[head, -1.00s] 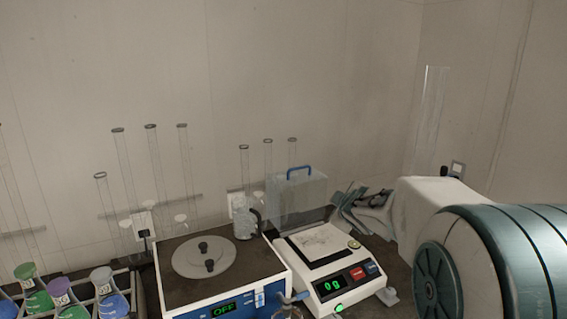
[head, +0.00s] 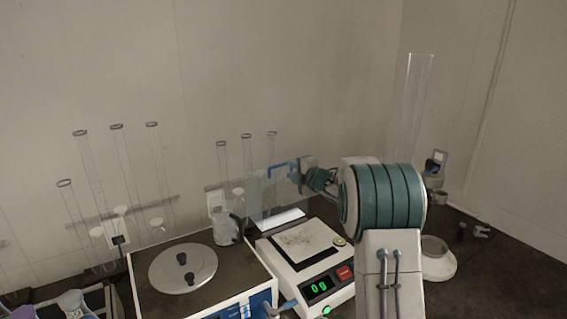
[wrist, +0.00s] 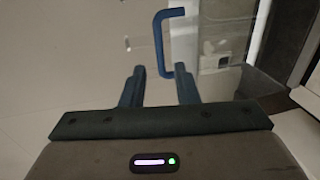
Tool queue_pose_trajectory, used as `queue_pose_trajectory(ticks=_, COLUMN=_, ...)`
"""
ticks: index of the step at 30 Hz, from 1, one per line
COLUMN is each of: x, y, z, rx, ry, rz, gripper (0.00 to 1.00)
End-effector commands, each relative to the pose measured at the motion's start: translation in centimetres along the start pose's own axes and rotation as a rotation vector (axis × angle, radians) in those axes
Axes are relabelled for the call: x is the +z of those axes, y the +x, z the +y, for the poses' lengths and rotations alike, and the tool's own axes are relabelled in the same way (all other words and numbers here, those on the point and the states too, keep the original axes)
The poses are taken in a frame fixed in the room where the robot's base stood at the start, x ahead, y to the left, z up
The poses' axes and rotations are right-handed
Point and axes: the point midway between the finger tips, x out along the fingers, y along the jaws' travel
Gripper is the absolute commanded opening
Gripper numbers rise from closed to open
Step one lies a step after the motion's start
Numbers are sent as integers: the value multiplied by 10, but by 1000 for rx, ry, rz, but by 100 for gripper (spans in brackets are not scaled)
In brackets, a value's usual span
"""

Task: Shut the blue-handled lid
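The clear lid (head: 265,196) with the blue handle (head: 284,168) stands raised at the back of the white balance (head: 300,255), which reads 0 g. My gripper (head: 303,165) is at the right of the handle, close to it. In the wrist view the blue U-shaped handle (wrist: 158,42) is ahead of my gripper (wrist: 161,74). The two dark fingers are apart, and one leg of the handle appears between their tips. I cannot tell how deep it sits between them. Nothing is gripped.
A blue-and-white hotplate (head: 215,270) with a round plate stands left of the balance. A glass beaker (head: 226,231) and several tall glass cylinders stand behind it. A white round vessel (head: 437,262) is at the right on the dark bench. My arm covers the balance's right side.

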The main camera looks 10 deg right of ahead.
Motion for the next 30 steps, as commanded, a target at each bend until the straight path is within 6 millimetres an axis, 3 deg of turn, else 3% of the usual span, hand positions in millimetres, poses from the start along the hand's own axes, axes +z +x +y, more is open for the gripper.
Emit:
queue_pose_trajectory(ticks=9, x=2, y=52, z=1, rx=-2, ry=2, rz=-3, gripper=28)
queue_pose_trajectory(ticks=15, x=4, y=74, z=1, rx=-2, ry=2, rz=-6, gripper=28)
queue_pose_trajectory(ticks=29, x=5, y=83, z=0, rx=-1, ry=2, rz=-7, gripper=28)
queue_pose_trajectory(ticks=30, x=5, y=83, z=0, rx=-1, ry=2, rz=-7, gripper=22)
